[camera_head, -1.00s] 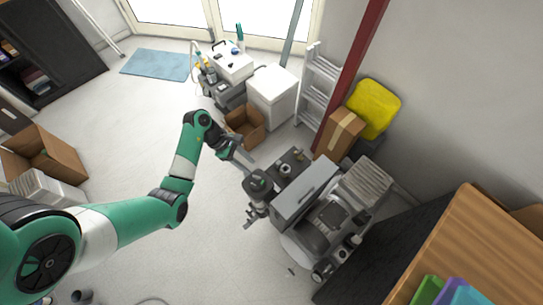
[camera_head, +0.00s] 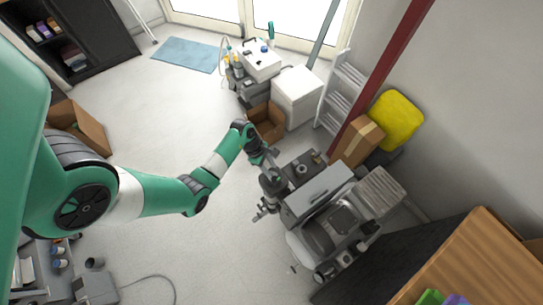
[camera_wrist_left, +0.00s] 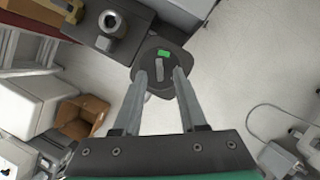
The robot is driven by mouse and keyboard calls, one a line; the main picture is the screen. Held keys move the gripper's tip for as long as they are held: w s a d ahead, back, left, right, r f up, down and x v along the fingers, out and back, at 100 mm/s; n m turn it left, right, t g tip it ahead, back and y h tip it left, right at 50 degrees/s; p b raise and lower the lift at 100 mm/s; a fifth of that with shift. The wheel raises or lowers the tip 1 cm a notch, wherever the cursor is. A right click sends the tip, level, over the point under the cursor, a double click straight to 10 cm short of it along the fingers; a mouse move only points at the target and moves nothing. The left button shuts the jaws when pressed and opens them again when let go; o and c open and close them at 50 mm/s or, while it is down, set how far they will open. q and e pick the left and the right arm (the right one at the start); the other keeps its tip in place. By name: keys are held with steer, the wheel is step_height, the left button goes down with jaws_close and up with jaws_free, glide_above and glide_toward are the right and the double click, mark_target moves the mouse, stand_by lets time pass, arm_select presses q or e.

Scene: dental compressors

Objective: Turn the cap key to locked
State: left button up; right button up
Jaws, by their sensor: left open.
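The dark rounded cap (camera_wrist_left: 147,60) stands at the near left side of the compressor unit and also shows in the head view (camera_head: 271,188). In the left wrist view it carries a green mark (camera_wrist_left: 164,53) and a small grey key bar (camera_wrist_left: 159,70). My left gripper (camera_wrist_left: 160,77) is open, with its two fingers pointing at the cap and the key bar between their tips. I cannot tell whether the fingers touch it. In the head view my left gripper (camera_head: 267,168) is small and partly merges with the cap. My right gripper is not in view.
The compressor (camera_head: 335,232) stands right of the cap, with a grey box (camera_head: 318,192) beside it. An open cardboard box (camera_head: 266,122) and a white cabinet (camera_head: 296,97) stand behind. A wooden-topped cabinet (camera_head: 480,262) is at the right.

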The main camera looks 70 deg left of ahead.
arm_select(q)
steer(key=shift+x, duration=0.75)
steer(key=shift+c, duration=0.2)
jaws_close()
